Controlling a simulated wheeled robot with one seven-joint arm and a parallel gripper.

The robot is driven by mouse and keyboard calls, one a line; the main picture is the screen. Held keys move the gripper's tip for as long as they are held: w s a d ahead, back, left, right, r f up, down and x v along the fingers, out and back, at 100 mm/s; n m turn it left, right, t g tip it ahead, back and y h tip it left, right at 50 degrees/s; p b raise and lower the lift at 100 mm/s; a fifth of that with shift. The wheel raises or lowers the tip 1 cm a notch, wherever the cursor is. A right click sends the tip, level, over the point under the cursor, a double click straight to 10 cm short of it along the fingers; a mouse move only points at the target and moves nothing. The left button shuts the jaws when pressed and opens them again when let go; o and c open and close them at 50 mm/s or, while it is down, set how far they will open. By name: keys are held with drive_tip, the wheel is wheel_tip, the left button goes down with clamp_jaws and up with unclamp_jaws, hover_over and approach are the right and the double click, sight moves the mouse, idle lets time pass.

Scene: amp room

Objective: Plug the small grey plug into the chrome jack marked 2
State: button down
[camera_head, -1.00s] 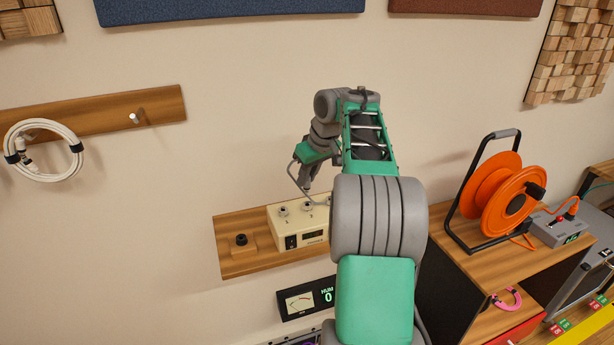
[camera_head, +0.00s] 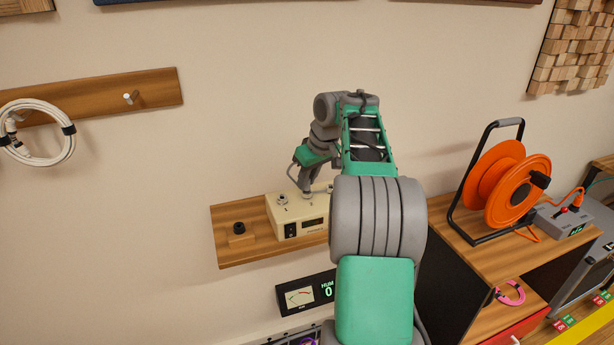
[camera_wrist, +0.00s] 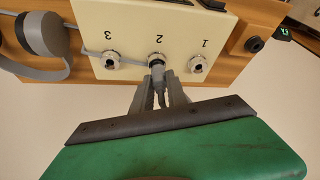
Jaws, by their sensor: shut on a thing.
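The cream box (camera_head: 285,215) sits on a wooden wall shelf, with chrome jacks on its top. The wrist view shows it upside down, with jack 3 (camera_wrist: 110,61) left, jack 2 (camera_wrist: 156,57) in the middle and jack 1 (camera_wrist: 197,65) right. My gripper (camera_wrist: 159,90), also in the head view (camera_head: 305,190), is shut on the small grey plug (camera_wrist: 157,71). The plug is lined up with jack 2 and its front end meets the chrome ring. I cannot tell how deep it sits. A grey cable loops out between the fingers.
The wooden shelf (camera_head: 230,253) carries a black knob-like part (camera_head: 239,229). A grey cable (camera_wrist: 90,51) runs by jack 3 from a grey round part (camera_wrist: 42,34). A meter (camera_head: 300,296) is below. An orange reel (camera_head: 500,185) stands right.

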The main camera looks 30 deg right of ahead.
drive_tip(key=shift+r, duration=0.2)
drive_tip(key=c, duration=1.2)
unclamp_jaws()
drive_tip(key=shift+w, duration=0.1)
drive_tip(key=shift+c, duration=0.2)
drive_tip(key=shift+r, duration=0.1)
drive_tip(key=p+v, duration=0.2)
drive_tip(key=v, duration=0.5)
drive_tip(key=shift+r, duration=0.3)
drive_tip(key=shift+s+d, duration=0.1)
drive_tip(key=shift+s, duration=0.15)
